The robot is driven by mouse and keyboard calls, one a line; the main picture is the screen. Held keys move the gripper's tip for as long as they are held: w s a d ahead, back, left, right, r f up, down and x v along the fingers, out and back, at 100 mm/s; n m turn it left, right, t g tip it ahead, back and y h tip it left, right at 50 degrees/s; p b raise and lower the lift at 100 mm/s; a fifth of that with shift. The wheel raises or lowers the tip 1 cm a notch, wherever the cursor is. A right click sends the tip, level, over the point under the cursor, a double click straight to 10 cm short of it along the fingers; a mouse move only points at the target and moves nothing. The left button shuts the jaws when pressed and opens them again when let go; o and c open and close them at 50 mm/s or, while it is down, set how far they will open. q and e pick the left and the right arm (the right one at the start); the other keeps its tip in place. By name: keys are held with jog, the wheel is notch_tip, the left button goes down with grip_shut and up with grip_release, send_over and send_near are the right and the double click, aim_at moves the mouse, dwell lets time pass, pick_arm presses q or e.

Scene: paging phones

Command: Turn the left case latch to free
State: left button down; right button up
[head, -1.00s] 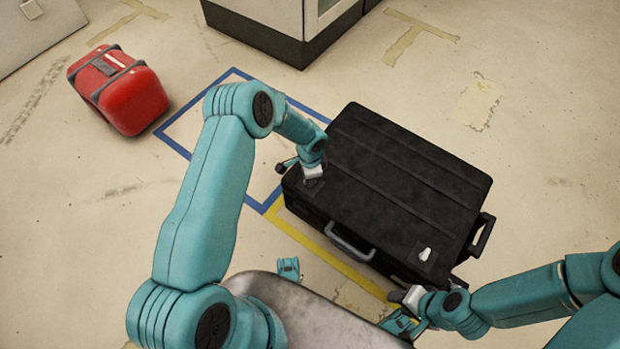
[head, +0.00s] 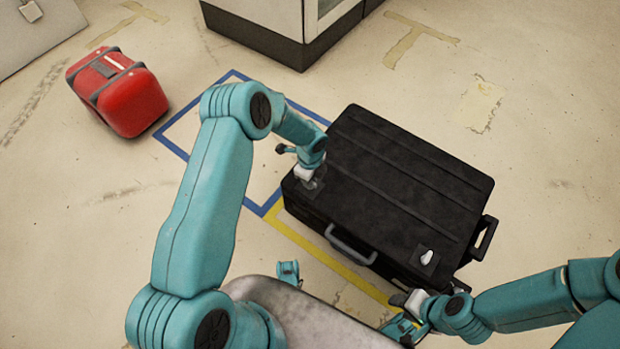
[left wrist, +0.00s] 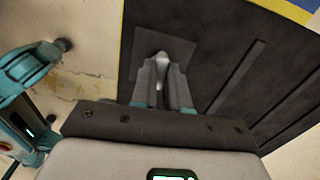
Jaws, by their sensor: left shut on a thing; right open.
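The black case (head: 400,175) lies flat on the floor in the head view. Its left latch is a small pale knob on a dark square plate near the case's left front corner; the knob (left wrist: 162,57) shows between the fingertips in the left wrist view. My left gripper (head: 308,183) points down at this latch and is shut on it; it also shows in the left wrist view (left wrist: 162,82). The fingers hide part of the knob. The right latch (head: 427,257) is a white knob on its own plate, untouched. My right gripper (head: 402,301) is open and empty, in front of the case's right front corner.
A grey handle (head: 350,246) sits on the case's front side. A red case (head: 120,95) stands at the upper left, apart. Blue and yellow tape marks the floor. A cabinet (head: 285,30) stands behind. Floor right of the black case is clear.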

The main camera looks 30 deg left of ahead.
pick_arm(q)
jog(key=shift+m, duration=0.5)
jog(key=c, duration=1.1)
grip_release()
notch_tip(320, 180, up, 16)
jog(key=p, duration=0.5)
jog(key=shift+r, duration=0.2)
jog(key=s+d+f+n+h, duration=0.1)
jog(key=s+d+f+n, duration=0.1)
jog(key=s+d+n, duration=0.4)
jog(key=s+d+f+n+h, duration=0.2)
jog(key=s+d+n, duration=0.1)
jog(key=s+n, duration=0.55)
jog(key=s+d+f+n+h, duration=0.1)
jog(key=s+d+f+n, duration=0.25)
jog(key=s+n, duration=0.4)
jog(key=r+p, duration=1.6)
jog(key=r, duration=0.1)
jog(key=s+r+p, duration=0.1)
jog(key=r+p, duration=0.7)
jog(key=p, duration=0.1)
jog(key=shift+d+r, duration=0.1)
jog(key=shift+r, duration=0.15)
